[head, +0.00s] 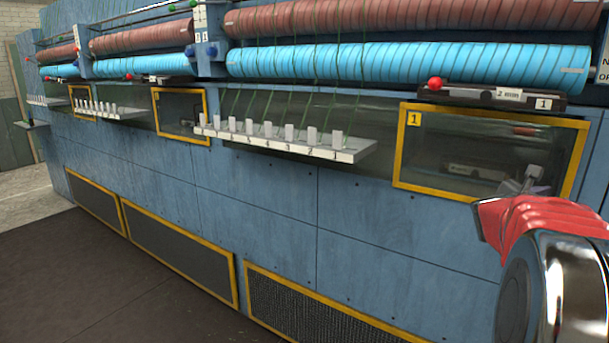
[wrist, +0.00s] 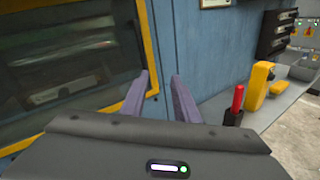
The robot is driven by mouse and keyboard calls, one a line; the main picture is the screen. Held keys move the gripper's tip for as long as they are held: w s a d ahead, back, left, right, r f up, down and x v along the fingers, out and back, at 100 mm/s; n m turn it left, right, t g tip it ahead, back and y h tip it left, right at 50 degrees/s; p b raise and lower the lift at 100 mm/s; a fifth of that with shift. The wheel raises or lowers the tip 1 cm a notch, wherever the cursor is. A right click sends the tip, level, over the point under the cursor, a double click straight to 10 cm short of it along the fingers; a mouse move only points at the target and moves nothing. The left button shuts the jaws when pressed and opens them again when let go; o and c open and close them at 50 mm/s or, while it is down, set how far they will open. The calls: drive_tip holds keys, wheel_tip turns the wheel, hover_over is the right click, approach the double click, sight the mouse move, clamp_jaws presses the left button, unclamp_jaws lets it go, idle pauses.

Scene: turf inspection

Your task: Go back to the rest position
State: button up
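My gripper (wrist: 160,84) shows in the wrist view with two purple-grey fingers apart. Blue wall shows between them and nothing is held. In the head view my gripper (head: 530,182) is small at the right, in front of the yellow-framed window marked 1 (head: 440,150). The red-covered part of my arm partly hides it there. The same window shows at the left of the wrist view (wrist: 60,45). No rest position is marked in either view.
The machine's blue panel wall (head: 350,215) runs across the head view. A white-pegged ledge (head: 345,153) juts from it. Right in the wrist view, a grey shelf (wrist: 272,108) carries a yellow device (wrist: 258,80) and a red-handled tool (wrist: 237,100). Dark floor (head: 90,270) lies open at lower left.

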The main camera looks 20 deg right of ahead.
drive_tip(key=s+a+f+m+g+y, duration=0.3)
drive_tip(key=s+a+f+m, duration=0.25)
drive_tip(key=f+m, duration=0.3)
drive_tip(key=s+a+f+m+y, duration=0.1)
drive_tip(key=a+f+m+y, duration=0.15)
drive_tip(key=a, duration=0.35)
drive_tip(key=s+a+f+m+y, duration=0.2)
drive_tip(key=a+f+m, duration=0.15)
drive_tip(key=a, duration=0.25)
drive_tip(key=s+a+f+m+t+y, duration=0.1)
drive_tip(key=s+a+y, duration=0.1)
drive_tip(key=a, duration=1)
drive_tip(key=s+a+f+m+t+y, duration=0.1)
drive_tip(key=a+y, duration=0.3)
drive_tip(key=a, duration=0.9)
drive_tip(key=s+a+f+m+t+y, duration=0.1)
drive_tip(key=s+a+f+t+y, duration=0.1)
drive_tip(key=a, duration=1.1)
drive_tip(key=shift+s+a+f+t+y, duration=0.3)
drive_tip(key=shift+t+y, duration=0.2)
drive_tip(key=shift+y, duration=0.25)
drive_tip(key=shift+d, duration=0.1)
